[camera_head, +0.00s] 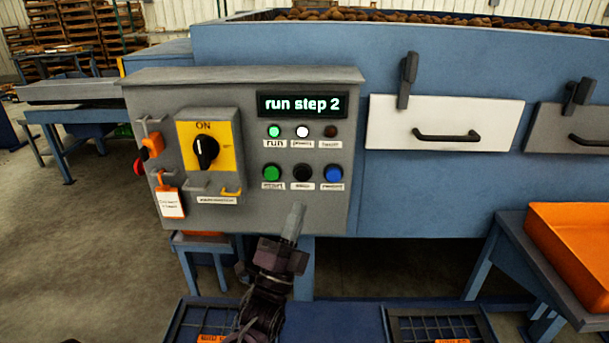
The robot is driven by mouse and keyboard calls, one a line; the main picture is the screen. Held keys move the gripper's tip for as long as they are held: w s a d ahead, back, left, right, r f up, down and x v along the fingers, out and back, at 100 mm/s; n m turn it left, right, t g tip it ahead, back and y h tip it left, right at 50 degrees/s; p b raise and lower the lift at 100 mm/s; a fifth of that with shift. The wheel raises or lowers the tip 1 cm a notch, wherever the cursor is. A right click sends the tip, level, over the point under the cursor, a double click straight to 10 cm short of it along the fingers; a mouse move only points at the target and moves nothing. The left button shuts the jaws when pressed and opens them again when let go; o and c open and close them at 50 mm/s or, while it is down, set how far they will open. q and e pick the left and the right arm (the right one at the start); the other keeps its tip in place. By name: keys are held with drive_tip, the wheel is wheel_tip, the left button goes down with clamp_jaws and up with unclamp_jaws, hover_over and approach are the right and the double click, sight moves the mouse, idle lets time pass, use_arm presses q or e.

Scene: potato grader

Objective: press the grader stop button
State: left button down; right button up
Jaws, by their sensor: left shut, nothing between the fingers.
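The grey control box (240,100) stands in front of the blue grader (300,45). Its display (301,104) reads "run step 2" and the green run lamp (274,131) is lit. Below are a green button (271,173), a black button (302,172) and a blue button (333,173); their small labels are blurred, so I cannot read which says stop. A red knob (138,167) sticks out of the box's left side. My left gripper (293,222) is shut and empty, pointing up, below the black button and apart from it. My right gripper is out of view.
A yellow ON switch (206,148) and an orange padlock with a tag (171,202) sit on the box's left part. A white panel with a handle (444,124) is to the right. An orange crate (572,245) stands on a blue table at right.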

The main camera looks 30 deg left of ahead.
sight(304, 171)
use_arm(q)
drive_tip(key=shift+w+a+b, duration=0.35)
drive_tip(key=shift+w+a, duration=0.45)
drive_tip(key=shift+w, duration=0.45)
drive_tip(key=shift+w+a+b, duration=0.4)
drive_tip(key=shift+w+a, duration=0.35)
drive_tip(key=shift+w, duration=0.55)
drive_tip(key=shift+w+a+b, duration=0.35)
drive_tip(key=shift+w+a, duration=0.45)
drive_tip(key=shift+w, duration=0.45)
drive_tip(key=shift+w, duration=0.15)
drive_tip(key=shift+w+a, duration=0.2)
drive_tip(key=shift+w, duration=0.05)
drive_tip(key=shift+w+a+b, duration=0.25)
drive_tip(key=shift+w+b, duration=0.05)
drive_tip(key=shift+w, duration=0.05)
drive_tip(key=shift+s, duration=0.1)
drive_tip(key=shift+s+d+p, duration=0.3)
drive_tip(key=shift+s+d, duration=0.2)
drive_tip(key=shift+s, duration=0.15)
